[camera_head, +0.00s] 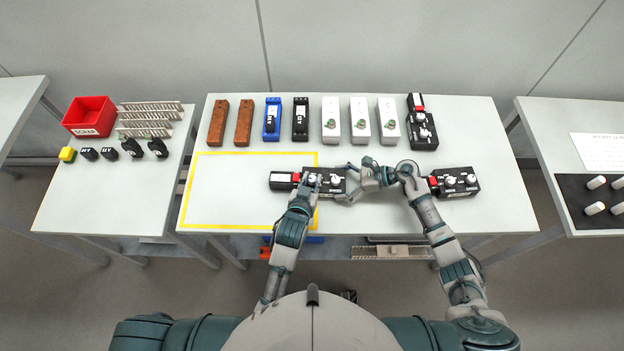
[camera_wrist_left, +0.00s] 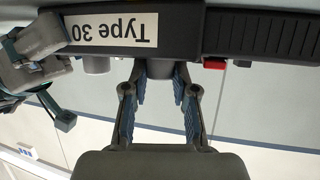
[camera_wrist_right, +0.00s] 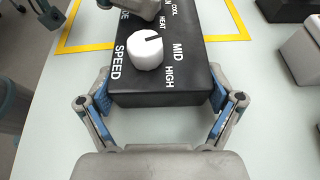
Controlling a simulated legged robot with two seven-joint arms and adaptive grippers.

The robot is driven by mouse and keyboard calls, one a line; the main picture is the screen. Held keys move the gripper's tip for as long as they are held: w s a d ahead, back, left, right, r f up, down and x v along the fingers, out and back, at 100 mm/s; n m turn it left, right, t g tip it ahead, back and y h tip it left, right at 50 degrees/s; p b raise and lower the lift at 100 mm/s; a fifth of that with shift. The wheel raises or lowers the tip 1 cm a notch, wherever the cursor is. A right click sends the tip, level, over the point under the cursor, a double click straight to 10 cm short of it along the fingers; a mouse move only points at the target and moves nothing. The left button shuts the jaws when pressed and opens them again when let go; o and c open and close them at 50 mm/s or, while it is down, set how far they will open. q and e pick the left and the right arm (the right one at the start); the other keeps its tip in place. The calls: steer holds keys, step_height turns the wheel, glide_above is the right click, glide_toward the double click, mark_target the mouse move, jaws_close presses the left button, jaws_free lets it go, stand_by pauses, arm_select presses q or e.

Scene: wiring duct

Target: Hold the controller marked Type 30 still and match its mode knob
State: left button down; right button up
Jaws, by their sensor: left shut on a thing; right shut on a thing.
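The black controller (camera_head: 335,187) lies across the table's front middle; in the left wrist view its label reads Type 30, upside down (camera_wrist_left: 112,30). My left gripper (camera_head: 312,183) is over its middle. In the left wrist view its fingers (camera_wrist_left: 160,105) are closed around a dark-looking round knob (camera_wrist_left: 160,69), apparently the mode knob. The white speed knob (camera_wrist_right: 146,53) shows in the right wrist view, its mark towards MID. My right gripper (camera_head: 350,182) is shut on the controller's right end, one finger (camera_wrist_right: 160,120) on each side. The mode knob's pointer is hidden by my left gripper.
Another controller (camera_head: 455,182) lies to the right by my right forearm, and one (camera_head: 421,125) stands at the back right. A back row holds brown, blue, black and white devices (camera_head: 331,121). A red scrap bin (camera_head: 90,117) is far left.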

steer(key=shift+s+a, duration=0.1)
arm_select(q)
steer(key=c, duration=0.9)
jaws_free()
steer(key=shift+s, duration=0.1)
steer(key=v, duration=1.1)
steer(key=shift+s, duration=0.35)
steer(key=shift+a+r, duration=0.1)
arm_select(e)
steer(key=o, duration=1)
steer(key=shift+o, duration=0.2)
